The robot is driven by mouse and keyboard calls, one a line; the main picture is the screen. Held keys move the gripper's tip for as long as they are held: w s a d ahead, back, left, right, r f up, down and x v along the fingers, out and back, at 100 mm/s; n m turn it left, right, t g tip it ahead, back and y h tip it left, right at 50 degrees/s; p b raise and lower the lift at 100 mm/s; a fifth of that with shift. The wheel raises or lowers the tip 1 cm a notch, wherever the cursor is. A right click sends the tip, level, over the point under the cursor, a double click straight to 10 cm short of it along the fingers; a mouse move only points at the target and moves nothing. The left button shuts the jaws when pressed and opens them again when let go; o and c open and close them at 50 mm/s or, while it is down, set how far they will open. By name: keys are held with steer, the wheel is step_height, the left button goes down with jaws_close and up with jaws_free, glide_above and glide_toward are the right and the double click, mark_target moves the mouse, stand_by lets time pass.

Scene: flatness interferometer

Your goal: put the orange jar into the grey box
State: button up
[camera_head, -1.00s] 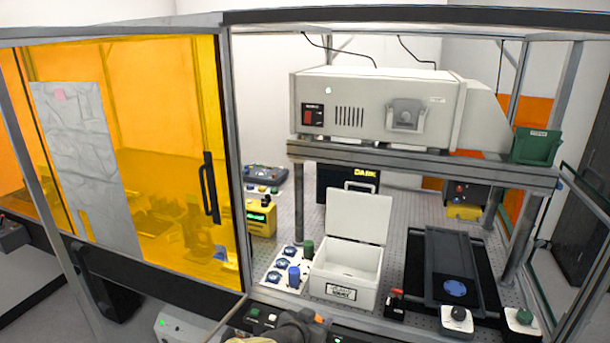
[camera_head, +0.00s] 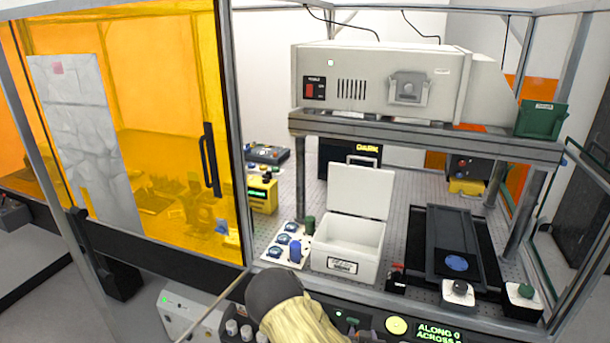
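A pale grey box (camera_head: 345,263) with a label on its front stands on the perforated bench, left of the dark rail unit. Its lid (camera_head: 360,205) is raised at the back, and its inside looks empty as far as I can see. I cannot make out an orange jar anywhere in view. A dark rounded part with a tan, cloth-like cover, apparently my arm, rises at the bottom edge in front of the bench. My gripper's fingers do not show.
A panel with blue knobs (camera_head: 286,245) stands left of the box. A dark rail unit (camera_head: 440,240) is to its right. A shelf (camera_head: 420,142) carries a large instrument above. An amber door (camera_head: 160,110) closes the left side; the front before the box is open.

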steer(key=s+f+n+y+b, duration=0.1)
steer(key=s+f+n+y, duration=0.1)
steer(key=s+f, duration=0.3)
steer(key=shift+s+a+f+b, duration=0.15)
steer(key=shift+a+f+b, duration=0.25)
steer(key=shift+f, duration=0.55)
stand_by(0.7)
